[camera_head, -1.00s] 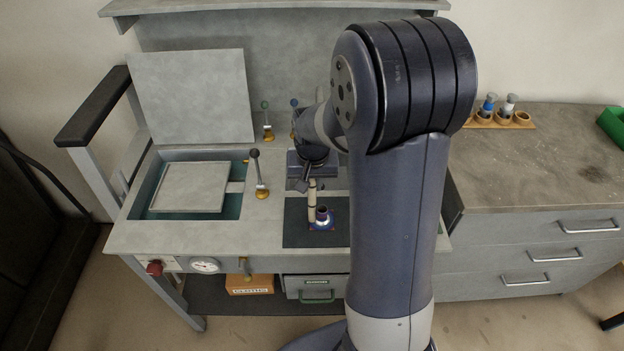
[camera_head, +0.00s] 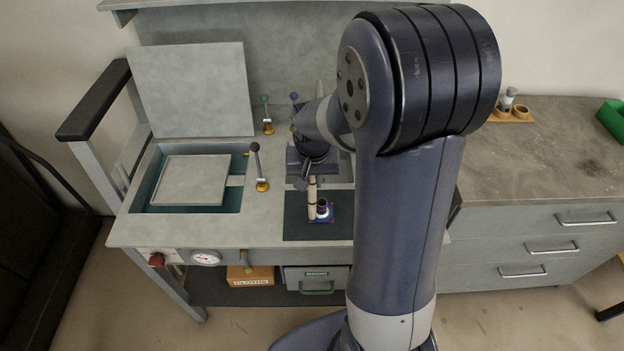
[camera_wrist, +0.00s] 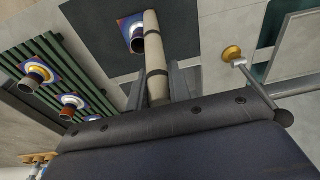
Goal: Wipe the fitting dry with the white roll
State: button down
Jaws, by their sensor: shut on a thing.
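The fitting (camera_head: 323,210) is a short upright collar on a blue-purple square base with reddish edges. It stands on a dark mat (camera_head: 296,229) at the front of the bench. The white roll (camera_head: 312,196) is a slim cream cylinder with dark bands. My gripper (camera_wrist: 157,85) is shut on the roll (camera_wrist: 153,48) and points down over the mat. The roll's far end is right beside the fitting (camera_wrist: 135,36), on its left in the head view. I cannot tell whether they touch. My arm hides the bench to the right.
A lever (camera_head: 258,168) with a yellow base stands left of my gripper, beside a recessed basin with a grey plate (camera_head: 190,180). The wrist view shows a green slatted rack (camera_wrist: 52,62) with several similar fittings. A drawer cabinet (camera_head: 540,190) is at the right.

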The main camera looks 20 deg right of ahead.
jog(key=shift+r+p, duration=1.7)
jog(key=shift+r, duration=0.95)
